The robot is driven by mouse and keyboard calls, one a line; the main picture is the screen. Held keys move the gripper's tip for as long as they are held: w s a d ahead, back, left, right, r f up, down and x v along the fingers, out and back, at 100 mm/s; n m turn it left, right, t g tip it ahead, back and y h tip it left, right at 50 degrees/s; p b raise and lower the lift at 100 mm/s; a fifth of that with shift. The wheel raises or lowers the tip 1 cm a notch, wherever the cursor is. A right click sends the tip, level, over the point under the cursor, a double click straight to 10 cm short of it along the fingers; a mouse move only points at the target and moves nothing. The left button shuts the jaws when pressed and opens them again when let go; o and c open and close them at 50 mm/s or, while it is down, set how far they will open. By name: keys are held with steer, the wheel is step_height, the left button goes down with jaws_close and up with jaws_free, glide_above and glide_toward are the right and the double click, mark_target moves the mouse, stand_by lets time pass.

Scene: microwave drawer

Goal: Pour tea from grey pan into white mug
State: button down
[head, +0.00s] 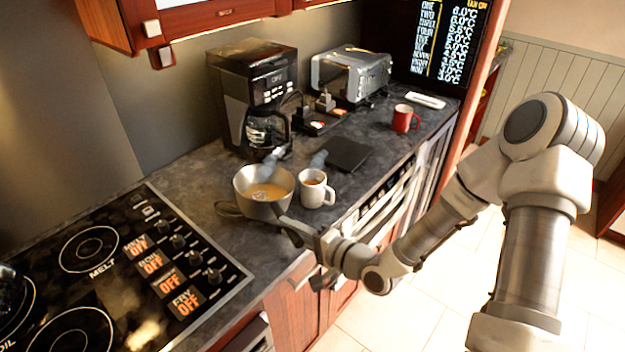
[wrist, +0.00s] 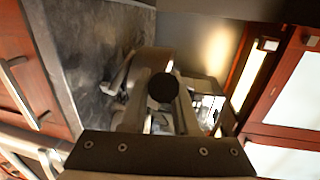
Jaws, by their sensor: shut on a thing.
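The grey pan (head: 248,205) holds a light brown liquid and appears slightly tilted toward the viewer in the head view. The white mug (head: 313,195) stands upright on the counter just right of the pan, with brownish liquid showing inside. The pan and mug look close together; I cannot tell if they touch. My gripper (head: 302,232) is at the counter's front edge, shut on the pan's handle.
A black stove (head: 150,225) lies left of the pan. A coffee maker (head: 255,90) stands behind it. A dark board (head: 348,153) lies behind the mug. A red mug (head: 404,118) and a silver toaster oven (head: 350,72) stand farther right. Some counter between board and red mug is clear.

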steer(key=shift+a+r, duration=0.15)
step_height(320, 180, up, 4)
steer(key=p, duration=0.3)
steer(key=shift+p, duration=0.4)
steer(key=shift+s, duration=0.1)
stand_by(0.3)
